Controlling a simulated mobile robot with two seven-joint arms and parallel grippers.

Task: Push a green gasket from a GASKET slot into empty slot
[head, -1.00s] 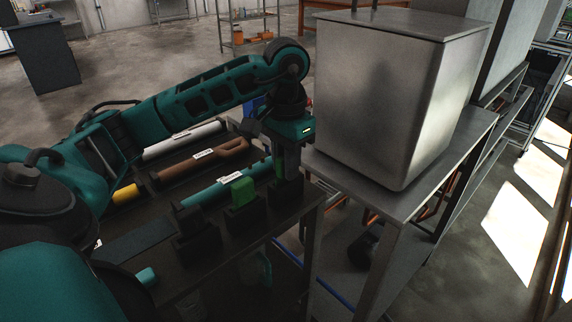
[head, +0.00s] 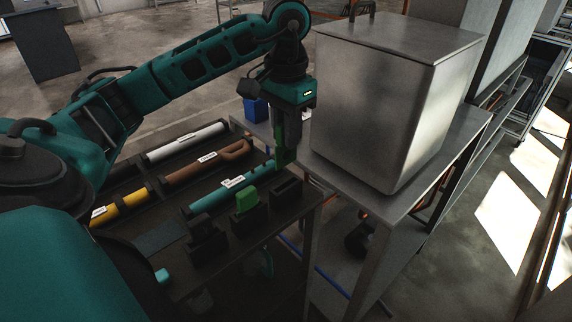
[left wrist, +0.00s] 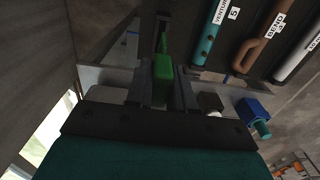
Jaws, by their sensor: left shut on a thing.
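My left gripper (head: 281,158) is shut on a green gasket (left wrist: 163,72), which shows between the two fingers in the left wrist view. In the head view the gripper hangs just above the rightmost black slot holder (head: 286,192), whose top looks empty. A second, brighter green gasket (head: 246,200) stands upright in the middle holder (head: 250,219). A third dark holder (head: 207,243) stands to its left, with no green in it; its inside is too dark to read. My right gripper is not in view.
Behind the holders lie a teal tube (head: 228,187), a brown bent pipe (head: 205,165), a white tube (head: 187,142) and a yellow tube (head: 121,205) in dark trays. A blue part (head: 256,110) lies beyond. A large metal bin (head: 385,105) stands close on the right.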

